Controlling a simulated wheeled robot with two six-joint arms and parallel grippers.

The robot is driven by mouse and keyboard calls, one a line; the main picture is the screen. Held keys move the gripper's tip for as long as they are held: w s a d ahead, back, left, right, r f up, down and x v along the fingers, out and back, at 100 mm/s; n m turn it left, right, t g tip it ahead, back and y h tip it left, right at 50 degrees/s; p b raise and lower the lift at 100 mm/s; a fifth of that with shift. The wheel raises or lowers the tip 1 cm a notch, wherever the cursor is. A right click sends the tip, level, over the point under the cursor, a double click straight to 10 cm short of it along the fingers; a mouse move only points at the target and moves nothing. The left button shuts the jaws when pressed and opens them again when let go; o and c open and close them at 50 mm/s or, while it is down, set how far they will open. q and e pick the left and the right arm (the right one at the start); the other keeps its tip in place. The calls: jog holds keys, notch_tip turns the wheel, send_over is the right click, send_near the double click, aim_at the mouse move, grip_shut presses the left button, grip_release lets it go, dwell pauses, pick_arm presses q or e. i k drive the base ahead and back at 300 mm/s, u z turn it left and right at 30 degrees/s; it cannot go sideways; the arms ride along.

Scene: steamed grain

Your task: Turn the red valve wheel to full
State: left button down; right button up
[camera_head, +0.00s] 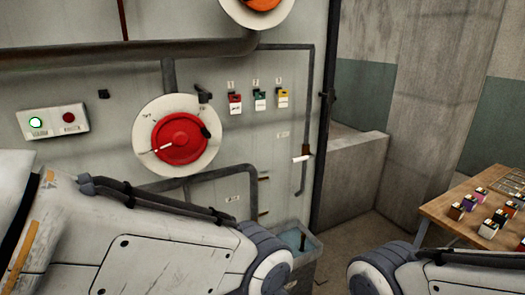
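The red valve wheel (181,136) is on the grey wall panel, left of the picture's middle. It sits on a round white plate (143,163) with small dark marks that are too small to read. A white pointer mark (163,148) lies on the wheel's lower left, and a dark knob (205,132) is at its right edge. My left arm crosses the lower left, below the wheel and apart from it in the picture. My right arm enters at the lower right. Neither gripper shows.
Pipes (225,174) run around the wheel. Red, green and yellow tags (259,100) hang right of the wheel. A wooden table (455,217) with several small blocks stands at the right. A grey bin (303,251) is below.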

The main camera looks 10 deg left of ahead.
aim_at(178, 139)
jog(key=u, duration=0.65)
jog(key=i, duration=0.4)
jog(key=u, duration=0.1)
